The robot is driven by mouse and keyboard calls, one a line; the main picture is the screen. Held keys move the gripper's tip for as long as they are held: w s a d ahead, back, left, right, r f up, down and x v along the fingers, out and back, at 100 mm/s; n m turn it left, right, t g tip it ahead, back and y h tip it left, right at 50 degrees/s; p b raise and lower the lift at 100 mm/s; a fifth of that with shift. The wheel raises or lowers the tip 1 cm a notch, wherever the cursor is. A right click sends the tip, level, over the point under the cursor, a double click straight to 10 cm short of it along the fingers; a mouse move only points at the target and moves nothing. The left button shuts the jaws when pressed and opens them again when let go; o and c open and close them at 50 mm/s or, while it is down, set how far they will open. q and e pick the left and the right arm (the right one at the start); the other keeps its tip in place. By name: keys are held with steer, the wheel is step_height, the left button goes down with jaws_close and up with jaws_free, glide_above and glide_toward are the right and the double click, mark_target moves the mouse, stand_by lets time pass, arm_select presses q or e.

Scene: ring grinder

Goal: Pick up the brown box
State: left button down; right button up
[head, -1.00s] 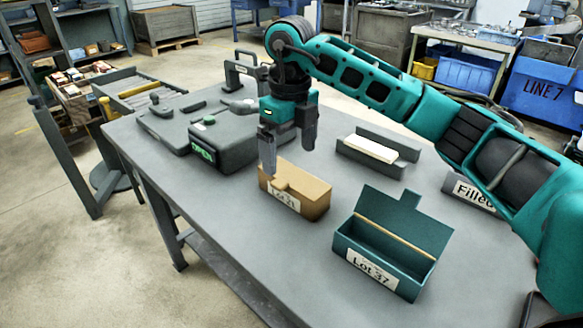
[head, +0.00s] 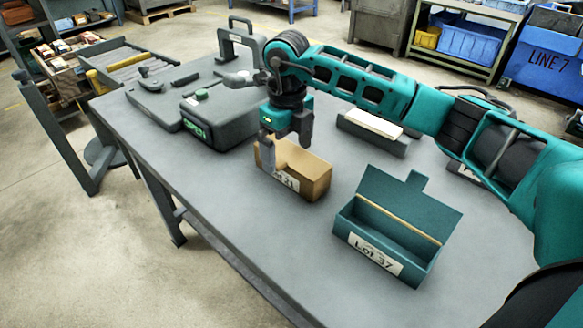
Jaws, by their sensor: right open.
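The brown box (head: 312,178) is closed and sits on the grey table, with a white label on its front, partly hidden by a gripper finger. My right gripper (head: 284,150) points down at the left part of the box. One finger is in front of the box's near side and the other is toward its far side. The gripper is open, and I cannot tell whether the fingers touch the box. My left gripper is not in view.
A teal box (head: 385,240) labelled Lot 37 stands with its lid open, right of the brown box. A grey machine (head: 215,122) with a green display is at the left. A grey holder (head: 372,139) with a white block lies behind. The front of the table (head: 250,225) is clear.

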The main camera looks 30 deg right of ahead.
mark_target(287, 157)
step_height(287, 157, down, 5)
steer(key=shift+a+r, duration=0.1)
steer(key=shift+r, duration=0.05)
steer(key=shift+c, duration=0.5)
steer(key=c, duration=0.4)
steer(key=shift+c, duration=0.6)
steer(key=shift+r, duration=0.15)
steer(key=shift+r, duration=0.25)
step_height(287, 157, up, 19)
steer(key=p, duration=0.1)
steer(key=shift+r, duration=0.15)
